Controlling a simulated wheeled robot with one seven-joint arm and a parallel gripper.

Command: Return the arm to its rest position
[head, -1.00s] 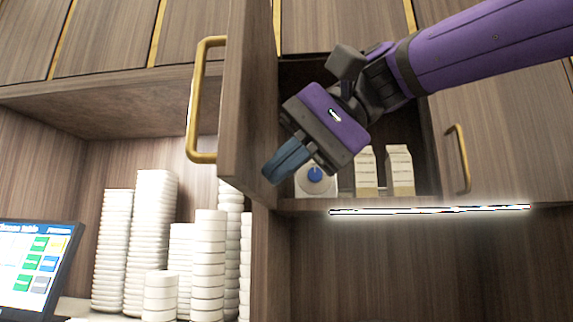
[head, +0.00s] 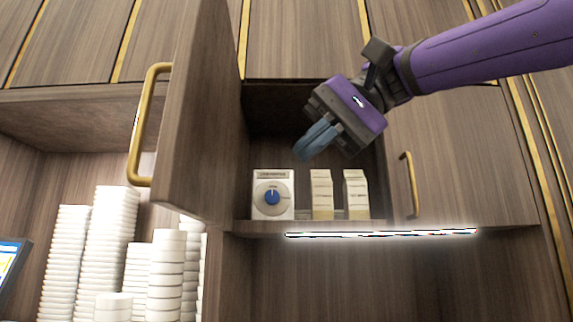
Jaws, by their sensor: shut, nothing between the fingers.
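My gripper (head: 312,143) is at the end of my purple arm, in front of the open cabinet. Its blue fingers are together and empty, pointing down and to the left. They are above the white box with a blue dial (head: 273,195) and appear apart from it. My arm reaches in from the upper right.
The cabinet door (head: 203,120) with a brass handle (head: 139,130) stands open left of my gripper. Two small cartons (head: 321,194) (head: 356,194) stand on the cabinet shelf. A lit strip (head: 380,233) runs below. Stacks of white dishes (head: 112,240) stand at lower left.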

